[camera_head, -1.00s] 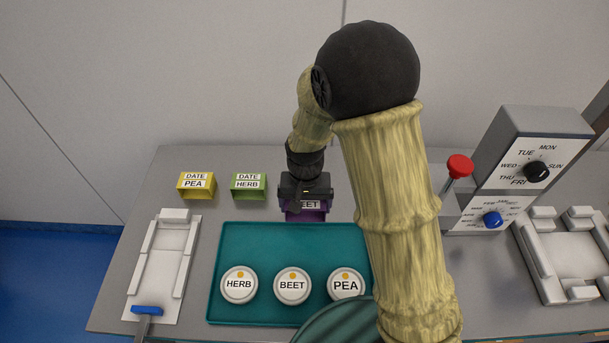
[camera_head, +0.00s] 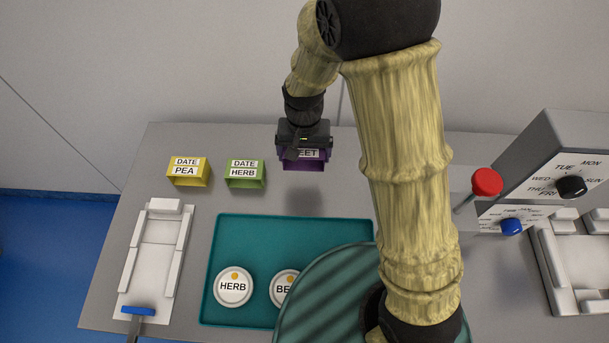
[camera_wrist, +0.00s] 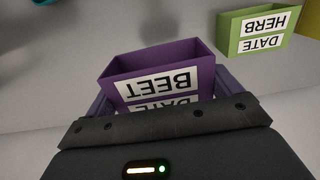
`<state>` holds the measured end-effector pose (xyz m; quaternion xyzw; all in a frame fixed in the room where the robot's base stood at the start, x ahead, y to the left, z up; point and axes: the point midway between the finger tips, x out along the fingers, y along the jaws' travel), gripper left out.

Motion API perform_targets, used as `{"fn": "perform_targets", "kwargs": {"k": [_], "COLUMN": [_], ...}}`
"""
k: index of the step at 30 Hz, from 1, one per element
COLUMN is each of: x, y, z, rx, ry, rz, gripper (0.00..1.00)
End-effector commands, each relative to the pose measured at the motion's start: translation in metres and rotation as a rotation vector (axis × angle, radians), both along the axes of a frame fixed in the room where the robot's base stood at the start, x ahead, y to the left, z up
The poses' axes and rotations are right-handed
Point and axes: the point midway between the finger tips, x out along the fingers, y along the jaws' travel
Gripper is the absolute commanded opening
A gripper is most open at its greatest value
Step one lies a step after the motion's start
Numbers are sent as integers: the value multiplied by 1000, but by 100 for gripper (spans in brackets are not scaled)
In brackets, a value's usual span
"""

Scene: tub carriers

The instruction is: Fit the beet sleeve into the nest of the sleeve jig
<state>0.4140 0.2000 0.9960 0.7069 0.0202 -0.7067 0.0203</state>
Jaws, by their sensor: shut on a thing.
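The beet sleeve (camera_head: 303,165) is a purple open-ended box with a white BEET label. My gripper (camera_head: 303,152) is shut on it, one finger on each side, and holds it above the back of the grey table. The sleeve (camera_wrist: 150,60) fills the middle of the wrist view between the fingers (camera_wrist: 162,102). Two white fixtures with raised blocks are in view: one at the left (camera_head: 154,245) with a blue handle, one at the right edge (camera_head: 575,262), partly cut off. Neither shows a readable name, so I cannot tell which is the sleeve jig. Both look empty.
A yellow pea sleeve (camera_head: 188,171) and green herb sleeve (camera_head: 245,173) stand left of my gripper. A teal tray (camera_head: 255,227) holds round labelled lids, partly hidden by my arm. A grey dial unit (camera_head: 545,165) and a red knob (camera_head: 487,181) stand at the right.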

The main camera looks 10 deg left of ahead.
Motion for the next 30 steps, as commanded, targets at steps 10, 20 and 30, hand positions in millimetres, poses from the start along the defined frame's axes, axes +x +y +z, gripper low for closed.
{"fn": "perform_targets", "kwargs": {"k": [10,20,30], "x": [-1,0,0], "y": [-1,0,0], "z": [-24,-59,-67], "rx": [-3,0,-1], "ry": [5,0,2], "rz": [-1,0,0], "gripper": [69,69,69]}}
